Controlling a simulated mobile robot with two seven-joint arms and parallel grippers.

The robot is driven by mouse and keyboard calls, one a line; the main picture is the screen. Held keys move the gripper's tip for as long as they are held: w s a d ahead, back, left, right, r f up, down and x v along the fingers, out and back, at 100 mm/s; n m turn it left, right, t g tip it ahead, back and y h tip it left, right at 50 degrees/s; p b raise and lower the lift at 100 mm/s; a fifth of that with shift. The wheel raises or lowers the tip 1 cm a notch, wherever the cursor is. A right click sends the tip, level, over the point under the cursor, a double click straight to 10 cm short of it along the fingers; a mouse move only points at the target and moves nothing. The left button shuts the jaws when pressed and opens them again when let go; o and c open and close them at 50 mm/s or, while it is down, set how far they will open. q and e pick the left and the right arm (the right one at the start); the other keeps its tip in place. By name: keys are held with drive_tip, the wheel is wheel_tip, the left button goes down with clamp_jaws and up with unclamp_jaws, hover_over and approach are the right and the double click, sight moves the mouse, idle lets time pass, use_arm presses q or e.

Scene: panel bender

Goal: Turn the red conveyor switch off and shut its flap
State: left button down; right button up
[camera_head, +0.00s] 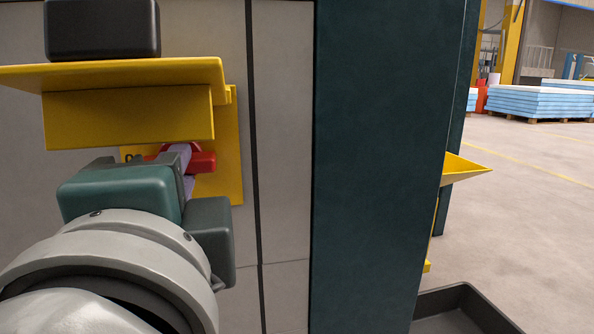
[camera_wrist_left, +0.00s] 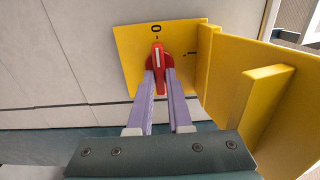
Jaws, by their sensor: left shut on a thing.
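The red switch handle (camera_head: 203,162) sits on a yellow plate (camera_head: 229,150) on the wall. In the left wrist view the handle (camera_wrist_left: 158,62) lines up with the "0" mark on the plate (camera_wrist_left: 135,60); a second mark is off to its right. My left gripper (camera_head: 182,162) is shut on the handle, its purple fingers on either side of it in the left wrist view (camera_wrist_left: 160,80). The yellow flap (camera_head: 120,75) is open, standing out from the wall above the switch and my gripper. It also fills the right of the left wrist view (camera_wrist_left: 270,90). My right gripper is out of view.
A dark green column (camera_head: 385,150) stands right of the switch wall. A yellow chute-like part (camera_head: 462,170) juts out behind it, with a black tray (camera_head: 465,310) low down. Open floor lies at the right.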

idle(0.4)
use_arm(q)
drive_tip(key=c, duration=0.8)
unclamp_jaws()
drive_tip(key=shift+c, duration=0.2)
